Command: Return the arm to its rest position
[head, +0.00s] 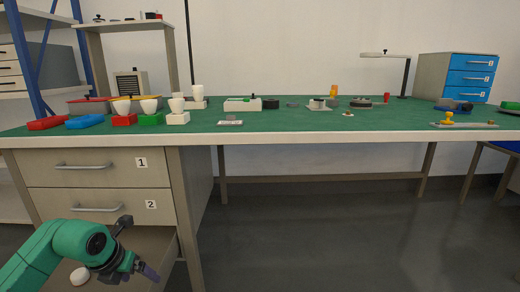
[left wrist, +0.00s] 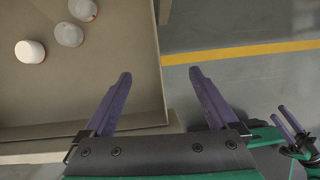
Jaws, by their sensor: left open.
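My left gripper (head: 146,272) is in front of the drawer unit, low in the head view, at the right side of an open bottom drawer (head: 150,240). In the left wrist view its two purple fingers (left wrist: 155,95) stand wide apart with nothing between them. A white rounded bulb (head: 80,275) lies in the drawer. The left wrist view shows a white bulb (left wrist: 31,52) and two greyer ones (left wrist: 69,34) (left wrist: 83,9) there. Another purple-fingered gripper, my right one (left wrist: 290,125), shows at the right edge.
Drawers 1 (head: 85,165) and 2 (head: 97,207) are shut above the open one. The green-topped bench (head: 300,118) carries red, green and white blocks with bulbs, small trays and a lamp. Open floor (head: 330,230) lies to the right.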

